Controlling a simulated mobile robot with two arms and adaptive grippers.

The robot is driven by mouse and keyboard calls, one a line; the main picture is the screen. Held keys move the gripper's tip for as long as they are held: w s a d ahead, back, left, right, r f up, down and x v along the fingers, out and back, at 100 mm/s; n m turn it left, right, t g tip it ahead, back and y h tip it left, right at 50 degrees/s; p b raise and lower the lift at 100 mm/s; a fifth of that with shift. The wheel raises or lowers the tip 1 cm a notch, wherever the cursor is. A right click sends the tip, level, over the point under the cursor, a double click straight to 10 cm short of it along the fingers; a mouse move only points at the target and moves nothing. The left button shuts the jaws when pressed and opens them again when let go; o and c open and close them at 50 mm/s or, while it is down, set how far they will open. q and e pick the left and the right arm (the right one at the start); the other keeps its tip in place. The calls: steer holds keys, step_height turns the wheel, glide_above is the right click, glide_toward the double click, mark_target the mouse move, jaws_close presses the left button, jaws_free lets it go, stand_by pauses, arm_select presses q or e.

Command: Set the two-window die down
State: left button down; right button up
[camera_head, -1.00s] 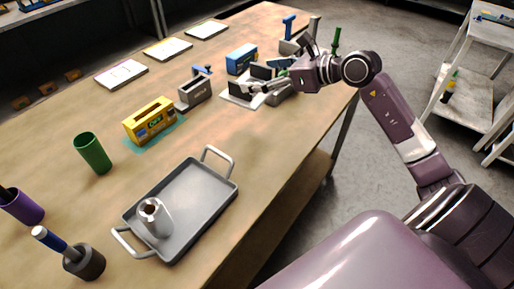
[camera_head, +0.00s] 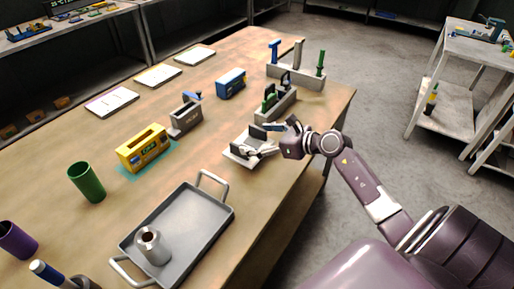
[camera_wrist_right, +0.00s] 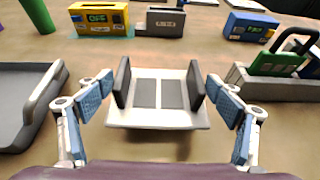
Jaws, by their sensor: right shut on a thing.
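The two-window die is a white plate (camera_wrist_right: 158,118) with two dark grey rectangular windows side by side. It also shows in the head view (camera_head: 236,151), low over the right part of the table. My right gripper (camera_wrist_right: 160,88) is shut on it, with a dark upright pad at each side of the plate and blue finger links outside them. In the head view my right gripper (camera_head: 262,142) partly covers the plate. I cannot tell whether its underside touches the table. My left gripper is not in view.
A grey holder with a green piece (camera_head: 276,104) stands just behind the die. Behind it is a rack with upright handles (camera_head: 296,76). A grey tray (camera_head: 196,228) with a metal cylinder (camera_head: 151,246) lies nearer. A yellow box (camera_head: 143,148) and grey device (camera_head: 185,118) stand left.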

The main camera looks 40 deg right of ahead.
mark_target(249, 143)
step_height(249, 143, down, 4)
steer(key=shift+f, duration=0.1)
stand_by(0.4)
steer(key=shift+f, duration=0.2)
steer(key=o, duration=1.5)
steer(key=shift+c, duration=0.2)
